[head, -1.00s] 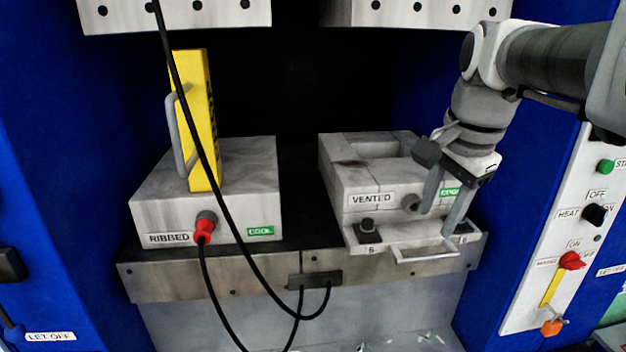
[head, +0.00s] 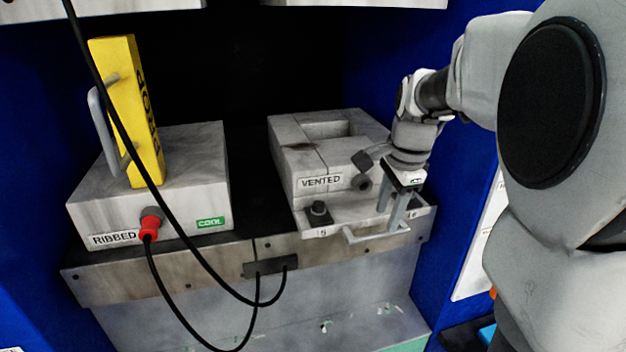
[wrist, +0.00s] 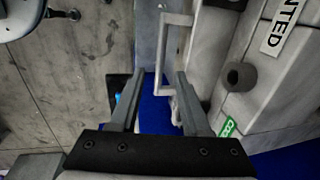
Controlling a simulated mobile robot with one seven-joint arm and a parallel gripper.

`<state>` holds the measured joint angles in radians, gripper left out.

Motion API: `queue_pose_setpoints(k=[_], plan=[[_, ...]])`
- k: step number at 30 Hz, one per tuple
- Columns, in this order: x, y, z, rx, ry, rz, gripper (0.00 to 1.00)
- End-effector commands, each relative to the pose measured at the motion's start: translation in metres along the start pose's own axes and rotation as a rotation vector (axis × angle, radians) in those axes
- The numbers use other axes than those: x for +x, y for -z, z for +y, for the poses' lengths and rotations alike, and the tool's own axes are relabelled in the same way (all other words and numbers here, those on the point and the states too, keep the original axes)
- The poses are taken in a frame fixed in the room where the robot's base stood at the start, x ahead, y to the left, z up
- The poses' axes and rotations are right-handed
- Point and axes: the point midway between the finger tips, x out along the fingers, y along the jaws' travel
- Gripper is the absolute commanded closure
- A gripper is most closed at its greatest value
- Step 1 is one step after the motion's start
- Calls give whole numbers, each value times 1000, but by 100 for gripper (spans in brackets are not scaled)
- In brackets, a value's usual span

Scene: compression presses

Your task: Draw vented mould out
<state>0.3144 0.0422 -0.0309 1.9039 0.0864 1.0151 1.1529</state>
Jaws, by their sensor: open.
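The vented mould (head: 300,160) is a grey block with a "VENTED" label, sitting on the right side of the press ledge. A pale bar handle (head: 368,238) sticks out from its low front plate; the handle also shows in the wrist view (wrist: 162,50). My gripper (head: 393,218) is open and empty, pointing down at the right end of the handle. In the wrist view my gripper's two fingertips (wrist: 160,74) lie either side of the handle's line. I cannot tell whether they touch it. The gripper hides part of the mould's right front.
The ribbed mould (head: 185,160) stands to the left with a yellow block (head: 125,105) on top and a red plug (head: 149,228) in front. Black cables (head: 200,262) hang across the left and the ledge front. A black knob (head: 319,211) stands left of the handle.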

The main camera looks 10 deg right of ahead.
Motion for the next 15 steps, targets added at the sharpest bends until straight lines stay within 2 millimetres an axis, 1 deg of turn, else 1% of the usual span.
queue_pose_setpoints(k=[1,6,10,15], plan=[[11,0,1,0,-4,-1,53],[35,0,0,0,-2,-1,53],[44,0,0,0,-1,-1,53],[48,0,0,0,1,0,53]])
